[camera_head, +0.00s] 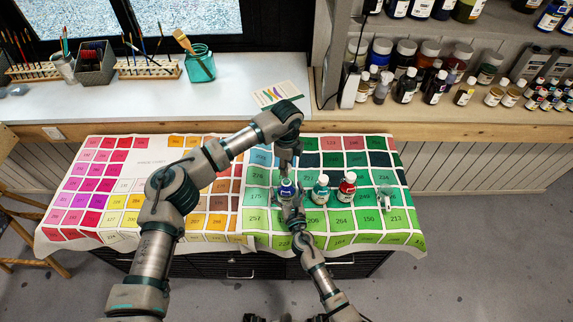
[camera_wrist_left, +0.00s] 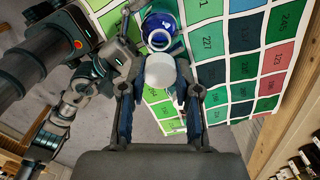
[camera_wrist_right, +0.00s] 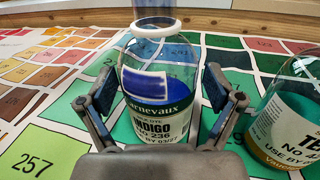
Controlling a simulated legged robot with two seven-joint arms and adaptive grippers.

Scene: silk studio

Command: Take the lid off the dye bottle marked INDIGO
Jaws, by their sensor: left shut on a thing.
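The INDIGO dye bottle (camera_wrist_right: 155,110) stands upright on the colour chart in the right wrist view, with a white collar and a bare dark blue neck. In the head view the bottle (camera_head: 286,189) is left of two others. My left gripper (camera_wrist_left: 160,88) is shut on a white lid (camera_wrist_left: 160,71); the bottle (camera_wrist_left: 160,25) shows beyond it with a dark, uncovered mouth. In the head view my left gripper (camera_head: 286,160) is just above the bottle. My right gripper (camera_wrist_right: 160,88) is open, its fingers on either side of the bottle; contact is hard to tell.
A teal bottle (camera_head: 320,191) and a red bottle (camera_head: 346,187) stand just right of the INDIGO bottle. The colour chart cloth (camera_head: 140,183) covers the table; its left part is clear. Shelves of bottles (camera_head: 405,88) stand behind at the right.

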